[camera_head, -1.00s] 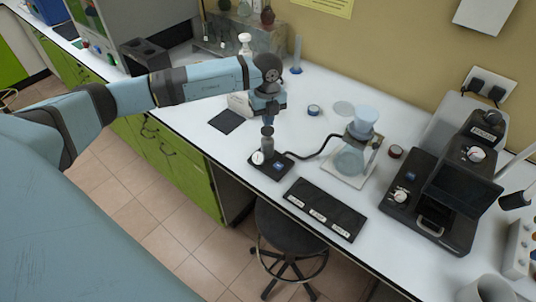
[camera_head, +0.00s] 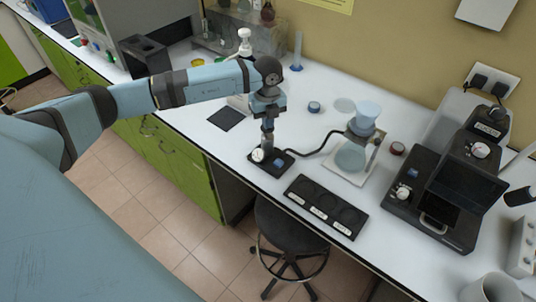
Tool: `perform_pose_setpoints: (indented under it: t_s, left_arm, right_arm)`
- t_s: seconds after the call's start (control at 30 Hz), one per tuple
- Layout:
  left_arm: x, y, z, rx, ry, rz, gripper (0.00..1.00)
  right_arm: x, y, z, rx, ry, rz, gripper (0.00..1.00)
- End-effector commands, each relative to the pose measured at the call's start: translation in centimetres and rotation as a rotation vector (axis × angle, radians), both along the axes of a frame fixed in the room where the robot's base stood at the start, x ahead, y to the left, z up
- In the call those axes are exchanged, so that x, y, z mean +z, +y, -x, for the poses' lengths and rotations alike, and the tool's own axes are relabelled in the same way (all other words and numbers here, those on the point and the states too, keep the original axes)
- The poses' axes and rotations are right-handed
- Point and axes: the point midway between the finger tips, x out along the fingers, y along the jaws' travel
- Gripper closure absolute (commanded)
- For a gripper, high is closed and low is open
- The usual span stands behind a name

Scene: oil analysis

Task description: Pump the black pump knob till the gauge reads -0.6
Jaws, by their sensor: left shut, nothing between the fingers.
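The hand pump stands on a black base (camera_head: 283,167) near the front edge of the bench, with a white round gauge (camera_head: 258,155) on its front left. The gauge needle is too small to read. My left gripper (camera_head: 267,128) is shut and points straight down over the pump, at or just above its top. The black knob is hidden by the gripper, so I cannot tell whether they touch. A black hose (camera_head: 318,147) runs from the pump to a flask (camera_head: 350,157) with a funnel on top. My right gripper is not in view.
A black tray with round wells (camera_head: 325,207) lies right of the pump. A black instrument (camera_head: 440,200) stands at the right. A dark square mat (camera_head: 226,118) lies left of the pump. A stool (camera_head: 288,235) stands below the bench edge.

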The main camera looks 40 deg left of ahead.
Motion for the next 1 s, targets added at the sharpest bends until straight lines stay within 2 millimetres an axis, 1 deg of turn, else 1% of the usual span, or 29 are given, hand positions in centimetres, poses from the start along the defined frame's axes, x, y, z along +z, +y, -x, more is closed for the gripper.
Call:
perform_pose_setpoints:
  t_s: [0.03, 0.37, 0.4, 0.57, 0.67, 1.0]
  left_arm:
    - [-0.5, 0.0, 0.0, 0.000, 0.001, 0.000, 1.00]
    - [-2.2, 0.0, 0.0, 0.000, 0.001, 0.000, 1.00]
    - [-1.9, 0.0, 0.0, 0.000, 0.001, 0.000, 1.00]
    - [-1.9, 0.0, 0.0, 0.000, 0.001, 0.000, 1.00]
    - [-1.5, 0.0, 0.1, 0.000, 0.001, 0.000, 1.00]
    - [0.9, 0.0, 0.0, 0.000, 0.001, 0.001, 1.00]
  right_arm:
    - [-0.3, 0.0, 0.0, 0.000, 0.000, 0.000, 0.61]
    - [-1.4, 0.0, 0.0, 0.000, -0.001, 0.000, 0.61]
    - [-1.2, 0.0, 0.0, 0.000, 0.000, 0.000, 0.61]
    - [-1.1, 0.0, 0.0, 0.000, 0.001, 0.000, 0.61]
    - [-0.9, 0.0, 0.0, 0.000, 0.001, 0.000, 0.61]
    - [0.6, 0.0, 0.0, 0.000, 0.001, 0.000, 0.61]
